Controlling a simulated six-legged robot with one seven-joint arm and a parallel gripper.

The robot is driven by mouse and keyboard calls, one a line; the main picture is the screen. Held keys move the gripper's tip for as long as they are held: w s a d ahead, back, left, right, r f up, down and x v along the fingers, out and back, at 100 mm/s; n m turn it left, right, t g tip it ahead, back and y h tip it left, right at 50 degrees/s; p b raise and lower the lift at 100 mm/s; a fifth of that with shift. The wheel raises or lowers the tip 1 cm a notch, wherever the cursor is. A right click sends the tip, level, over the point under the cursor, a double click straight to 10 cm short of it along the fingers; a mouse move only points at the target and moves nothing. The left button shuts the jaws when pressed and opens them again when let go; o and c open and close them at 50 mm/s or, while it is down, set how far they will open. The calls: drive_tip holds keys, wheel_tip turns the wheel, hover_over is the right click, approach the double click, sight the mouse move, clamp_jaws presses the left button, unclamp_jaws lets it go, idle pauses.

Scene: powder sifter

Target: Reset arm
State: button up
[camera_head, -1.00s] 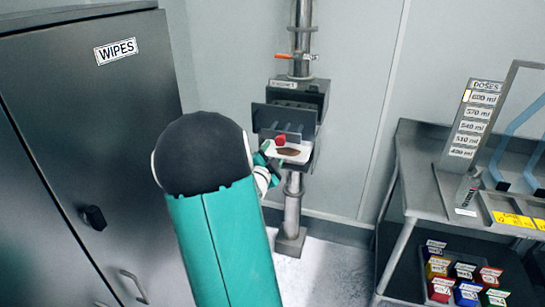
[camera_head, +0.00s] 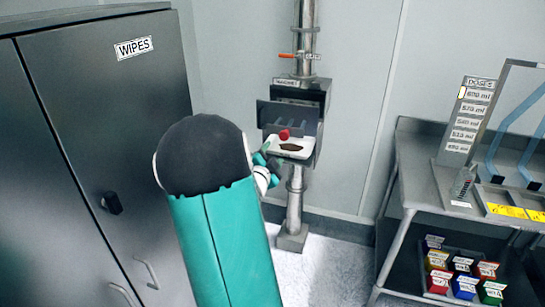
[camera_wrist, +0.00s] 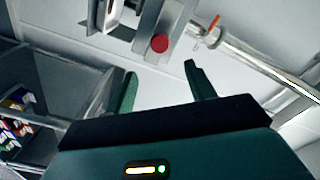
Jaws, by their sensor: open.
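My gripper shows in the wrist view (camera_wrist: 160,85), with its two green fingers apart and nothing between them.
A dark cabinet (camera_head: 105,120) labelled WIPES stands at the left. A grey metal cart (camera_head: 422,190) at the right carries a DOSES board (camera_head: 467,118), with several coloured labelled containers on its lower shelf. An orange-handled valve (camera_head: 290,56) is on the pipe. The floor between is clear.

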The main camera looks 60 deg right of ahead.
idle(0.7)
drive_tip(key=w+a+r+n+t+y, duration=0.3)
drive_tip(key=w+a+n+t+y, duration=0.35)
drive_tip(key=w+a, duration=0.7)
drive_tip(key=a+r+n+y, duration=0.2)
drive_tip(key=a+n+y, duration=0.45)
drive_tip(key=a, duration=1.15)
drive_tip(key=s+a+n+y, duration=0.4)
drive_tip(key=a+n, duration=0.3)
drive_tip(key=a, duration=0.7)
drive_tip(key=s+a+n+g, duration=0.4)
drive_tip(key=s+a+n, duration=0.2)
drive_tip(key=s+a, duration=0.3)
drive_tip(key=s, duration=0.4)
drive_tip(key=shift+a+n+y, duration=0.25)
drive_tip(key=shift+n+y, duration=0.15)
drive_tip(key=c, duration=0.4)
drive_tip(key=shift+w, duration=0.1)
